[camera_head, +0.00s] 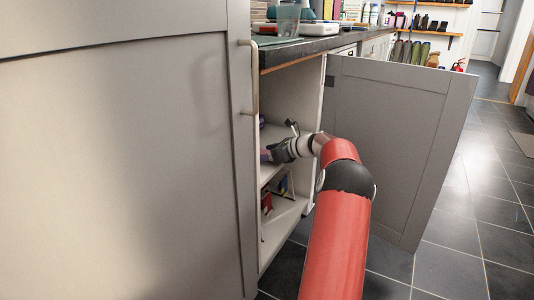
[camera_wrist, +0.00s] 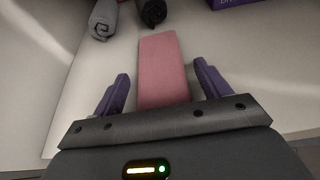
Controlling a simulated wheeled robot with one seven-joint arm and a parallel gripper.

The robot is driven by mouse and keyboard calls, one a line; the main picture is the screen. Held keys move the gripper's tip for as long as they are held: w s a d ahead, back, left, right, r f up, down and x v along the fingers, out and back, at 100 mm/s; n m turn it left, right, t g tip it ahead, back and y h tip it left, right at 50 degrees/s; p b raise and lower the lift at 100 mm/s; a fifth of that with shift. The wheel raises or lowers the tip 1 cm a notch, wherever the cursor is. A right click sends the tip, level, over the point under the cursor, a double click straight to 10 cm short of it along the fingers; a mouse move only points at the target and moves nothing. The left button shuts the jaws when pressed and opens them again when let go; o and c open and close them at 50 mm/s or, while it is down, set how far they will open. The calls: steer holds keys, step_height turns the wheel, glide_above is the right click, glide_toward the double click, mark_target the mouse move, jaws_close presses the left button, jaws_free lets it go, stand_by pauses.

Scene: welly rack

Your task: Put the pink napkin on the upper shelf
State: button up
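The pink napkin (camera_wrist: 163,68) is a flat, folded strip on a pale shelf surface in the wrist view, its near end between my fingers. My gripper (camera_wrist: 164,80) is open, with one purple finger on each side of the napkin and a visible gap to both. In the head view my gripper (camera_head: 267,156) reaches into the open cabinet, just above the upper shelf (camera_head: 270,174). The napkin cannot be made out in the head view.
Grey (camera_wrist: 103,18) and black (camera_wrist: 152,12) rolled items lie beyond the napkin, with a purple box (camera_wrist: 238,3) at right. The cabinet door (camera_head: 395,150) stands open right of my arm. Red and dark items (camera_head: 284,186) sit below the shelf. A countertop (camera_head: 300,48) is overhead.

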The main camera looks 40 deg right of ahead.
steer(key=shift+s+d+r, duration=0.1)
steer(key=shift+r, duration=0.1)
steer(key=p+v, duration=0.1)
steer(key=v, duration=1)
steer(key=shift+s+d+p, duration=0.15)
steer(key=shift+s+p, duration=0.15)
steer(key=shift+s, duration=0.1)
